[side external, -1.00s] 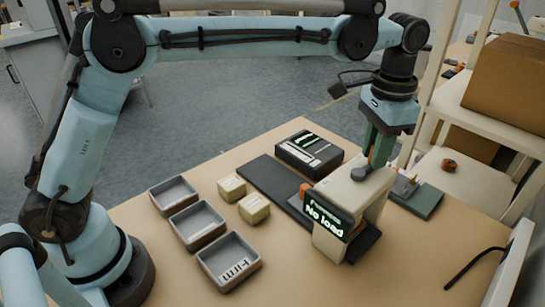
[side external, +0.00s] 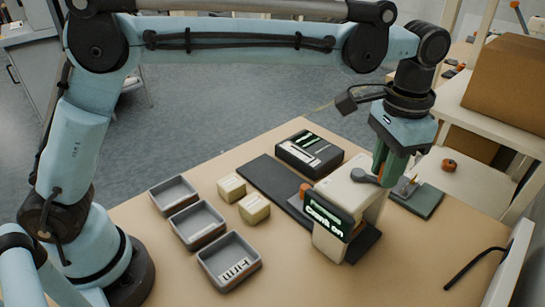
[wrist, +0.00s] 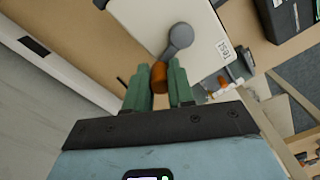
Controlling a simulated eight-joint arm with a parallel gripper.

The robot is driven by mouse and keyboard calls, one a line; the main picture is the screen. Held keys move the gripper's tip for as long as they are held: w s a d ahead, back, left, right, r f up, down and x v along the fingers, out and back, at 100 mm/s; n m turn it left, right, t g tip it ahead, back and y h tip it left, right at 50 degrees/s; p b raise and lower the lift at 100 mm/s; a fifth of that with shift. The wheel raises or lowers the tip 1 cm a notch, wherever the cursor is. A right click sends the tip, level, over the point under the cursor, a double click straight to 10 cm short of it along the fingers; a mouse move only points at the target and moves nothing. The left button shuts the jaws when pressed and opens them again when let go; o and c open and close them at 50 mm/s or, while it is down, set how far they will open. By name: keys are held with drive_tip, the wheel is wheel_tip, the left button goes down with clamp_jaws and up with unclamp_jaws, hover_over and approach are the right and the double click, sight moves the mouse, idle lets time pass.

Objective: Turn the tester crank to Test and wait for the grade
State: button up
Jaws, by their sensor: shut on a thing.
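The tester (side external: 345,192) is a pale, upright unit on the right of the table. Its lit screen (side external: 325,219) seems to read "Crank on". The grey crank (side external: 366,176) on its top points right, towards my gripper (side external: 384,176). In the wrist view, the crank (wrist: 180,38) ends in an orange knob (wrist: 159,76). The green fingers of my gripper (wrist: 159,80) are on either side of this knob and shut on it. An orange piece (side external: 304,189) shows at the tester's left side; what lies under the tester is largely hidden.
Three grey trays (side external: 198,224) stand on the left, the front one labelled "Firm". Two cream blocks (side external: 254,208) lie beside them. A dark device (side external: 308,152) is behind, with a dark mat (side external: 267,178) in front. A green-grey pad with small items (side external: 425,200) lies right of the tester.

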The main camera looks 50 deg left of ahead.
drive_tip(key=shift+s, duration=1.4)
drive_tip(key=shift+s+a, duration=0.85)
drive_tip(key=shift+s, duration=0.2)
drive_tip(key=shift+a, duration=0.1)
drive_tip(key=shift+s+a, duration=0.2)
drive_tip(key=shift+a, duration=0.4)
drive_tip(key=shift+s+a, duration=0.15)
drive_tip(key=shift+a, duration=0.4)
